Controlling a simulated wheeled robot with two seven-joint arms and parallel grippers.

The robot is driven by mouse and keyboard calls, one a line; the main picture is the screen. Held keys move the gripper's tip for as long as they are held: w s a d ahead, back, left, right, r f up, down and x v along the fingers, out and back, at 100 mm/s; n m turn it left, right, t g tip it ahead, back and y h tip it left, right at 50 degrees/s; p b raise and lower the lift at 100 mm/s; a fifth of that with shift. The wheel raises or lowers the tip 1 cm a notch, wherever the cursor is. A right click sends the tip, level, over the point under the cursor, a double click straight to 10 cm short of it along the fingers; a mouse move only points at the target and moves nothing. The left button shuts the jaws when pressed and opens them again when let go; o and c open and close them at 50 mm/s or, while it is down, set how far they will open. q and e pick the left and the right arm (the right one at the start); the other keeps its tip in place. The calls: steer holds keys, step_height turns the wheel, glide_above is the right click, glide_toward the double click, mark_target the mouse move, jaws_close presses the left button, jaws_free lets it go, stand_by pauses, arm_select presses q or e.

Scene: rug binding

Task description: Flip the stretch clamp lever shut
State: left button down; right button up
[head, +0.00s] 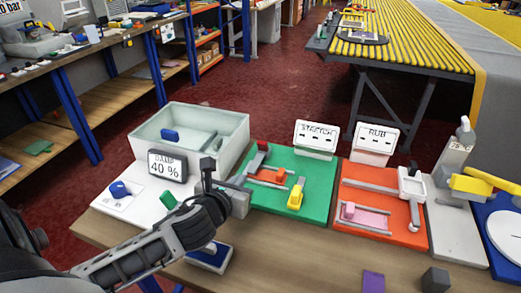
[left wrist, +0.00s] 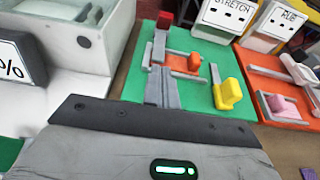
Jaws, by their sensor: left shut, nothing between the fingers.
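The stretch station is a green board (head: 318,177) with a white STRETCH sign (head: 316,138) behind it. An orange piece (head: 268,176) lies between grey bars on it. A red-ended grey part (head: 262,146) stands at the board's back left; it also shows in the left wrist view (left wrist: 162,46). A yellow piece with a grey bar (head: 296,198) sits at the right; it also shows in the left wrist view (left wrist: 228,93). I cannot tell for sure which is the clamp lever. My left gripper (head: 242,184) is shut and empty, at the board's left edge, its fingertips (left wrist: 160,72) near the orange piece.
A pale bin (head: 233,124) and the 40 % display (head: 167,166) stand left of the board. The orange RUB board (head: 353,233) lies to the right, with a pink piece (head: 368,217).

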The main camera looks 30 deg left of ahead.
arm_select(q)
steer(key=shift+w+f, duration=0.1)
steer(key=shift+w, duration=0.2)
glide_toward(263, 149)
steer(key=f, duration=0.1)
steer(key=w+f, duration=0.1)
steer(key=a+f, duration=0.1)
steer(key=f, duration=0.1)
steer(key=shift+w, duration=0.4)
steer(key=shift+w+a+r+p, duration=0.1)
steer(key=shift+w+r+p, duration=0.1)
steer(key=shift+w+r, duration=0.3)
steer(key=shift+w+a+r+p, duration=0.1)
steer(key=shift+w+r+p, duration=0.1)
steer(key=shift+w, duration=0.45)
steer(key=shift+w+a+r, duration=0.15)
steer(key=shift+w+r, duration=0.05)
steer(key=shift+w, duration=0.3)
steer(key=shift+w, duration=0.1)
arm_select(e)
steer(key=shift+d, duration=0.1)
arm_select(q)
steer(key=shift+w, duration=0.2)
